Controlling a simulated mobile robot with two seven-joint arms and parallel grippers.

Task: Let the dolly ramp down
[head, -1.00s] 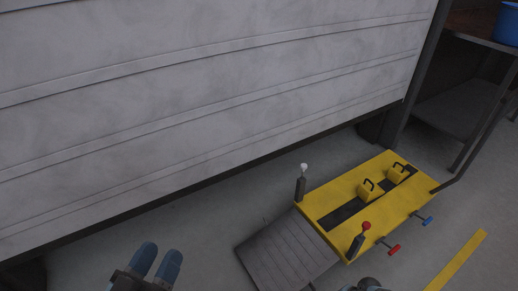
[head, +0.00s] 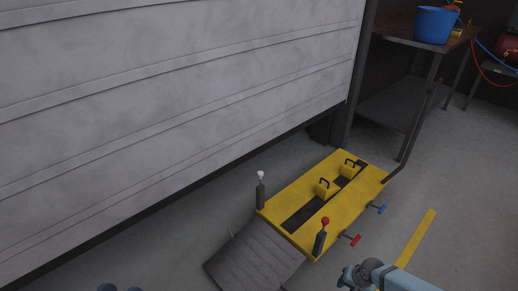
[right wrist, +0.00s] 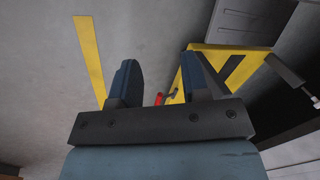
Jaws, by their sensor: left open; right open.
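The yellow dolly (head: 335,205) stands on the floor in the head view, with a grey slatted ramp (head: 250,258) at its near left end. I cannot tell whether the ramp's far edge touches the floor. A white-knobbed post (head: 261,190) and a red-knobbed post (head: 321,238) stand at the corners by the ramp. A red handle (head: 350,238) and a blue handle (head: 376,208) stick out of the dolly's side. My left gripper (head: 120,288) barely shows at the bottom edge, open. My right gripper (right wrist: 160,82) is open and empty, with the dolly (right wrist: 235,58) beyond it.
A large grey panelled door (head: 170,100) fills the left, behind the dolly. A workbench (head: 395,28) with a blue bucket (head: 434,25) stands at the back right.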

